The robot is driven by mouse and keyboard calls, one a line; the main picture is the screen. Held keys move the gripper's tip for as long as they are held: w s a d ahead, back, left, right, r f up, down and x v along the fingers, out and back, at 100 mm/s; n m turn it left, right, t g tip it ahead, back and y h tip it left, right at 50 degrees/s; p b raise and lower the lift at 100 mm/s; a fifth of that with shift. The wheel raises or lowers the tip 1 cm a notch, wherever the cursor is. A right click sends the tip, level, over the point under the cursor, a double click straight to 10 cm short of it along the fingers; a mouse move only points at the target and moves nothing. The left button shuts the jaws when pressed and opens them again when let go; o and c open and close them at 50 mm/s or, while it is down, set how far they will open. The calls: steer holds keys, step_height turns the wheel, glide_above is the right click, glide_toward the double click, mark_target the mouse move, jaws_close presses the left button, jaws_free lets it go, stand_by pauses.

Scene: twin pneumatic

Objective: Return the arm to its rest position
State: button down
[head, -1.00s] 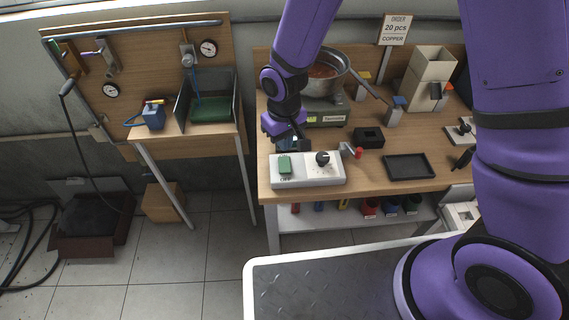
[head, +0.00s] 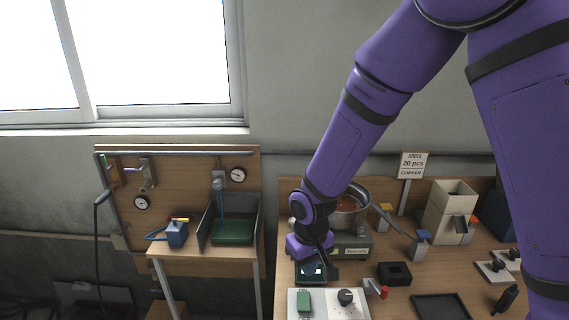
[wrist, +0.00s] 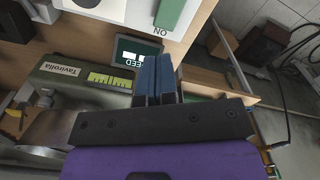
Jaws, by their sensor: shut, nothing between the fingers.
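My purple arm reaches down over the right bench in the head view. My gripper (head: 328,270) is over the bench, behind the white control box (head: 328,303) and in front of the scale and pot. In the wrist view my gripper (wrist: 157,65) has its blue fingers together with nothing between them. The fingertips overlap a small dark display (wrist: 136,50) in the picture; I cannot tell the gap between them. The control box's green switch (head: 304,300) also shows in the wrist view (wrist: 170,12), beside the ON label.
A metal pot (head: 350,212) stands on a green scale (head: 352,246) close behind my gripper. A pegboard stand (head: 180,185) is at left.

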steer(key=s+d+r+m+t, duration=0.1)
steer(key=s+d+r, duration=0.1)
steer(key=d+r, duration=0.65)
steer(key=s+d+r+m+t, duration=0.15)
steer(key=d+r, duration=0.35)
steer(key=r, duration=0.6)
steer(key=s+d+r+m+t, duration=0.1)
steer(key=s+d+r, duration=0.4)
steer(key=s, duration=0.2)
steer(key=s+d+r+m+t, duration=0.1)
steer(key=s+d+r+m, duration=0.1)
steer(key=s+d+r, duration=0.3)
steer(key=s+r, duration=0.1)
steer(key=s, duration=0.2)
steer(key=shift+s+d, duration=0.2)
steer(key=shift+t, duration=0.25)
